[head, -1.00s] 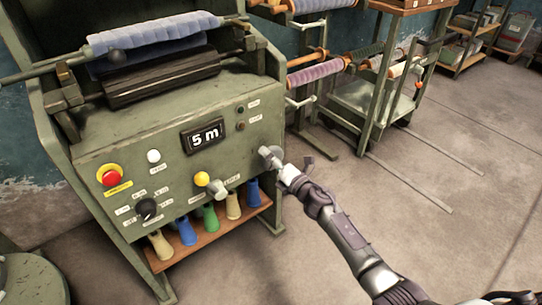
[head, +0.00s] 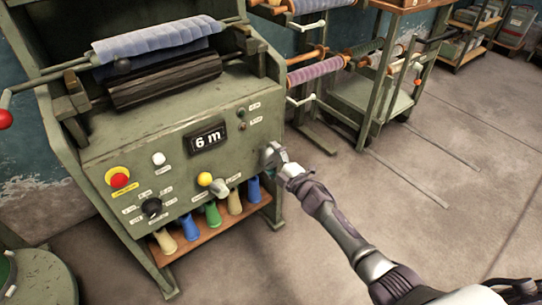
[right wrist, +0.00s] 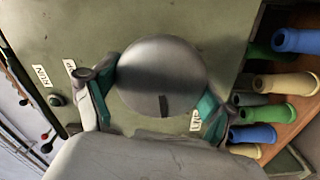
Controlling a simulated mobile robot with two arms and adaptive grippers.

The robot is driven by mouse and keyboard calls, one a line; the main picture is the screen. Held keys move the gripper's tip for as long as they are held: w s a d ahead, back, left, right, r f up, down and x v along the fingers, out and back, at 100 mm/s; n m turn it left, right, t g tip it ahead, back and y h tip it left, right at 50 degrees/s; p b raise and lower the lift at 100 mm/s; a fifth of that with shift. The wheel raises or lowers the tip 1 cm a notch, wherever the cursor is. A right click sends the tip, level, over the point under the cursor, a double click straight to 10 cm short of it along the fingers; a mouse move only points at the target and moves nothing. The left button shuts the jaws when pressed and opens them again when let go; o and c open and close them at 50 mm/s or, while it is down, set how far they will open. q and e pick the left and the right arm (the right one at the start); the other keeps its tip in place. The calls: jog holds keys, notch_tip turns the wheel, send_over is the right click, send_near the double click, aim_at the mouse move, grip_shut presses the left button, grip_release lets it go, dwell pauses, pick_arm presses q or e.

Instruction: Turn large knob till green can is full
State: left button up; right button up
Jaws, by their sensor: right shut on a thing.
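The large knob (right wrist: 158,65) is a round grey metal disc with a dark mark near its lower edge in the right wrist view. My right gripper (head: 273,158) is shut on it at the right side of the green machine panel, one teal-padded finger on each side. In the head view the gripper mostly covers the knob. A round green thing (head: 42,284) at the lower left, cut off by the frame edge, may be the green can; I cannot tell how full it is. The panel display (head: 208,138) reads 6 m. My left gripper is not in view.
The panel has a red button (head: 119,180), a yellow-topped control (head: 204,179) and a black dial (head: 151,207). Coloured cones (head: 212,214) stand on a shelf below. A cart (head: 385,105) stands behind.

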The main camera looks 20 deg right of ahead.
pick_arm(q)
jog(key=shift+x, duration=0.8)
pick_arm(e)
jog(key=shift+m, duration=0.6)
jog(key=o, duration=1)
jog(key=shift+d, duration=0.1)
jog(key=shift+c, duration=0.2)
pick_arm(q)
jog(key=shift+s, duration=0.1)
pick_arm(e)
jog(key=v, duration=1.2)
